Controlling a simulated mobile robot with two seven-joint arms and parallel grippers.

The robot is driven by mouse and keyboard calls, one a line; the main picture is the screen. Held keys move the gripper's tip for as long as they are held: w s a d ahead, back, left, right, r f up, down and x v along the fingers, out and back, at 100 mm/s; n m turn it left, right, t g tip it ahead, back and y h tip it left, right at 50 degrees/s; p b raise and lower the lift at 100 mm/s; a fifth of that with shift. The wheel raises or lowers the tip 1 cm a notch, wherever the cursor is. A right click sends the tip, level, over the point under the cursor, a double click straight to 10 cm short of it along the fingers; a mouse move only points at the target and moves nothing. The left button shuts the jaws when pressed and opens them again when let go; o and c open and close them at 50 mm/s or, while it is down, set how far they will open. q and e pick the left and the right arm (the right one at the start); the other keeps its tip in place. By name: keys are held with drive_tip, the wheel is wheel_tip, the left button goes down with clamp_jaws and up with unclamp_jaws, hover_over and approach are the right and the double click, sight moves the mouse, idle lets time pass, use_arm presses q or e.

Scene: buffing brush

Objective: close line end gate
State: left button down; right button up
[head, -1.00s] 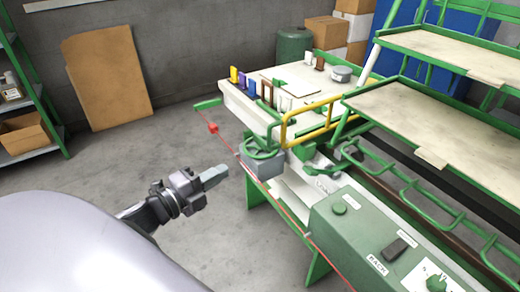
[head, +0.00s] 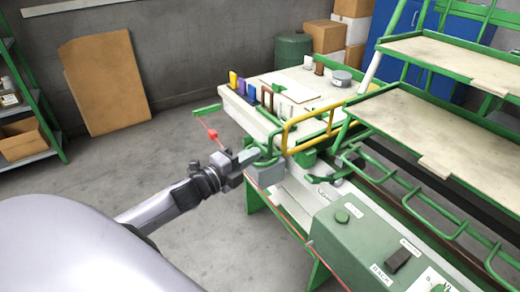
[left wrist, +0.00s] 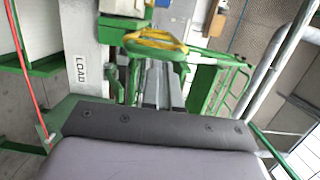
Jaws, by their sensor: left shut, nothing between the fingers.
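The yellow tubular gate (head: 309,128) stands at the end of the green and white line, beside the white worktop; it also shows in the left wrist view (left wrist: 157,42). A green loop handle and a grey block (head: 269,174) sit at the line's near corner, just left of and below the gate. My left gripper (head: 250,156) is shut and empty, its tips at the green loop in the head view; I cannot tell whether they touch. It partly hides the loop and block. My right gripper is out of view.
A green control box (head: 365,235) stands at the front right. A thin red cord with a red knob (head: 212,134) runs along the line's near side. Shelves (head: 455,62) rise at right. A brown board (head: 105,78) leans on the wall; the floor at left is clear.

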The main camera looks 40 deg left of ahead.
sight(269, 146)
use_arm(q)
drive_tip(key=shift+w+d, duration=0.2)
drive_tip(key=shift+w, duration=0.7)
drive_tip(key=shift+w+d, duration=0.15)
drive_tip(key=shift+w, duration=0.7)
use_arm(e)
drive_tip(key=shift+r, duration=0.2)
